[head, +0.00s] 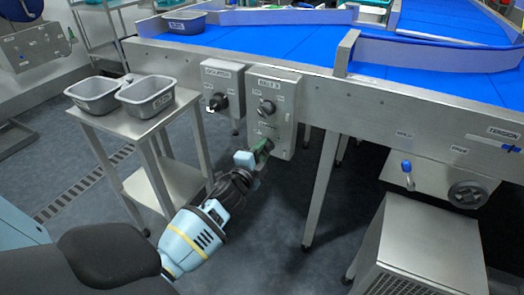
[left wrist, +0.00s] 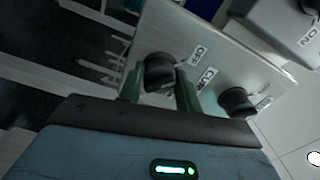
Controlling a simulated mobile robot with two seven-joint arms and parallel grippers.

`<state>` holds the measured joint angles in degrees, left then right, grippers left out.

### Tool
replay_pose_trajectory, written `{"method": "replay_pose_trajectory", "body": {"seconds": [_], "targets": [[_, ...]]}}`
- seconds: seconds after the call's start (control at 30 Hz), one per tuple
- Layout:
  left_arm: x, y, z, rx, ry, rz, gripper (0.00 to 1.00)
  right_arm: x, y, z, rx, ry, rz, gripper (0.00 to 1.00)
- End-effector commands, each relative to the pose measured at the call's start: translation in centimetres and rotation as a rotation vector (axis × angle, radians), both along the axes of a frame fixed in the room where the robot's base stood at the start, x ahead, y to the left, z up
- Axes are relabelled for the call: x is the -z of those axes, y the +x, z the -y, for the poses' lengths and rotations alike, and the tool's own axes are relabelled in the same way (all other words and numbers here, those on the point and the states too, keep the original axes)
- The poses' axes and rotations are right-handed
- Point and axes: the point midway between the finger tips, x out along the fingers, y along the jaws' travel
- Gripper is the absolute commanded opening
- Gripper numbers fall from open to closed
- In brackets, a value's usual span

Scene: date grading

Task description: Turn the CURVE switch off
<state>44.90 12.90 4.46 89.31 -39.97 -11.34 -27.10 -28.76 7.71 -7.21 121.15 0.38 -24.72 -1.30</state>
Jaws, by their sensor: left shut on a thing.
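The CURVE switch is a black rotary knob (left wrist: 158,72) on a grey metal control box (head: 284,88), low on its front. My left gripper (left wrist: 160,88) has its green fingers on either side of this knob and is shut on it. A partly hidden label starting "CUR" and an "OFF" mark show beside the knob in the left wrist view. In the head view my left gripper (head: 262,150) reaches the lower part of the box and hides most of the knob. The knob's exact pointing direction cannot be told. My right gripper is not in view.
A second black knob (head: 267,108) sits above on the same box. The isolator box (head: 222,88) with its black handle is just left. A steel stand (head: 140,122) with two grey tubs (head: 147,96) is further left. The blue conveyor (head: 270,42) runs behind.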

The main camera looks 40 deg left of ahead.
Motion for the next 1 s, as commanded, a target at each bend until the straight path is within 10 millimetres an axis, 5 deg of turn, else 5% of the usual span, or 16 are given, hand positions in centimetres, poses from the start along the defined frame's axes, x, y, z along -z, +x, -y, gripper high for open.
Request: {"method": "replay_pose_trajectory", "body": {"seconds": [0.5, 0.53, 0.67, 1.0], "targets": [[-0.01, 0.0, -0.11, -0.003, -0.021, 0.004, 0.11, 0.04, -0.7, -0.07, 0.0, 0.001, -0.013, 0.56], [-0.01, 0.0, -0.11, -0.003, -0.021, 0.004, 0.36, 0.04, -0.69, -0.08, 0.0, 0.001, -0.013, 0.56], [-0.01, 0.0, -0.09, -0.002, -0.02, 0.004, 0.53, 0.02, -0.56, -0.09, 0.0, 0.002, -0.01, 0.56], [0.01, -0.19, 0.03, -0.001, -0.019, 0.004, 0.56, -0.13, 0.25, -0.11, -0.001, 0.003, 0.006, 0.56]]}}
